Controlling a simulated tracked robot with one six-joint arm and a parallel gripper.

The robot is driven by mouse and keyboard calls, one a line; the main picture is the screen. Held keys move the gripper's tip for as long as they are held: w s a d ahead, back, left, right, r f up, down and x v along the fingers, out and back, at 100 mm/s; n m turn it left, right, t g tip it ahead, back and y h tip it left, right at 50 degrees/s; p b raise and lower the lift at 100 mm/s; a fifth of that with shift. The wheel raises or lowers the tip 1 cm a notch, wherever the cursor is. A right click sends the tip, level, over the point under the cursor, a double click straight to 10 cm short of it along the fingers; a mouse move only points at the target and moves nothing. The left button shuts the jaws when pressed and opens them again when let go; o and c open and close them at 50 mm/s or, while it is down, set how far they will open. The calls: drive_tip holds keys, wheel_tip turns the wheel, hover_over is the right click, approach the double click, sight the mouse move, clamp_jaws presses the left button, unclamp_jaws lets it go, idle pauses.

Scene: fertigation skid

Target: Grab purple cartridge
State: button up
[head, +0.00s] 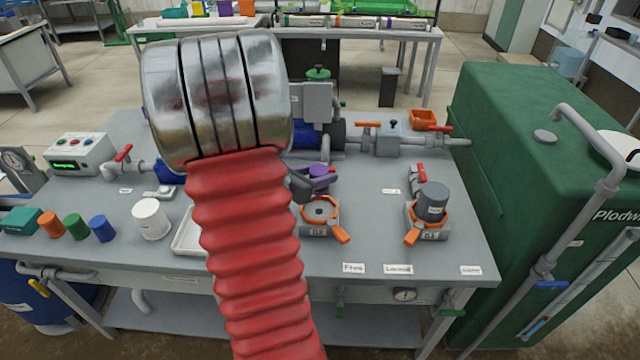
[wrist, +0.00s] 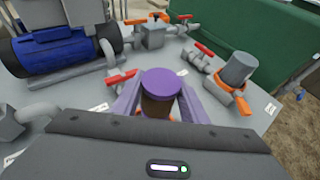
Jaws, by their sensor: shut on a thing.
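The purple cartridge (wrist: 161,84) is between the fingers of my gripper (wrist: 160,100) in the wrist view, its round purple cap facing the camera and its darker body below. My gripper is shut on it. In the head view the purple cartridge (head: 320,178) shows only in part, beside my gripper (head: 308,182) and just behind the left socket (head: 320,212). That socket has an orange ring and lever, and its opening looks empty. My red bellows arm hides part of the bench. I cannot tell how high the cartridge is held.
A grey cartridge (head: 432,200) stands in the right orange-ringed socket (head: 425,232). Pipes with red-handled valves (head: 440,129) run behind. A white cup (head: 150,218) and orange, green and blue cylinders (head: 98,228) stand at the left. The bench's front right is clear.

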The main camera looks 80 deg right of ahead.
drive_tip(key=shift+r, duration=0.6)
drive_tip(key=shift+w, duration=0.1)
